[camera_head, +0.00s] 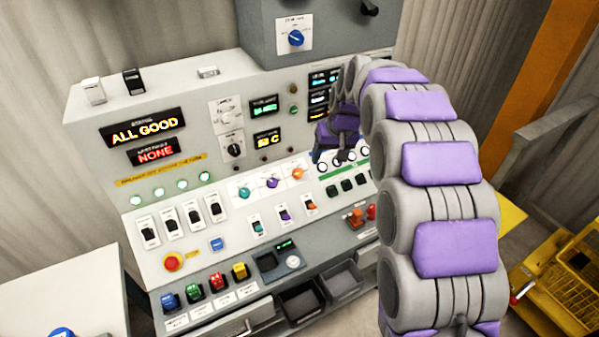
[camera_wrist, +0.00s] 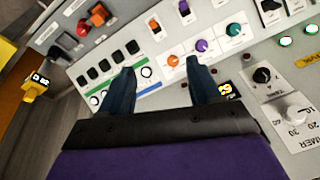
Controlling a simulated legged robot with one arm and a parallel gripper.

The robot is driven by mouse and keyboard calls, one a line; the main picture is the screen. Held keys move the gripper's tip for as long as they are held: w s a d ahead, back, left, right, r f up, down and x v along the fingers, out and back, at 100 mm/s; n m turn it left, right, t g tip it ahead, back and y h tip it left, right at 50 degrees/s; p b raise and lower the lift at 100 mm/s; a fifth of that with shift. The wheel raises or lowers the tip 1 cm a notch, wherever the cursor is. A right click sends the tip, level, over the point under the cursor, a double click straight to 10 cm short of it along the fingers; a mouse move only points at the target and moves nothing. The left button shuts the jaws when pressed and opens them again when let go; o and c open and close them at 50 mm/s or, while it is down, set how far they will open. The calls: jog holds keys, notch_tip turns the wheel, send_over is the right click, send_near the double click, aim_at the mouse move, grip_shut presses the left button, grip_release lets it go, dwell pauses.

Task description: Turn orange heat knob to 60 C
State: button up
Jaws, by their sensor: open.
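The orange heat knob (camera_head: 297,173) is the rightmost of three round knobs on the sloped panel, beside a purple knob (camera_head: 272,183) and a teal knob (camera_head: 245,192). In the wrist view the orange knob (camera_wrist: 173,60) shows beyond the gap between my fingers, nearer the right finger. My gripper (camera_wrist: 160,73) is open and empty, with dark blue fingers well apart. In the head view my gripper (camera_head: 331,155) hovers above the panel, right of the orange knob. A yellow temperature display (camera_head: 268,140) ends in "C"; its digits are too blurred to read surely.
Small orange, purple and teal switches (camera_head: 284,214) sit below the knobs. A row of white round buttons (camera_wrist: 147,72) and dark green square buttons (camera_wrist: 117,57) lies beside the orange knob. A red emergency button (camera_head: 173,262) is at lower left. A yellow crate (camera_head: 570,285) stands right.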

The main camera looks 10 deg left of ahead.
jog(key=w+a+f, duration=0.3)
jog(key=w+a, duration=0.1)
jog(key=w, duration=0.2)
jog(key=n+t+b, duration=0.1)
jog(key=b, duration=0.1)
send_near(297, 171)
jog(key=shift+y, duration=0.4)
jog(key=x, duration=0.3)
jog(key=b+x, duration=0.1)
jog(key=x, duration=0.4)
jog(key=shift+d+f, duration=0.25)
jog(key=shift+f, duration=0.15)
jog(key=shift+w+f, duration=0.15)
jog(key=shift+d, duration=0.75)
jog(key=shift+a+f, duration=0.15)
jog(key=shift+a, duration=0.55)
jog(key=c, duration=0.4)
jog(key=shift+d, duration=0.35)
jog(key=c, duration=0.5)
jog(key=shift+c, duration=0.7)
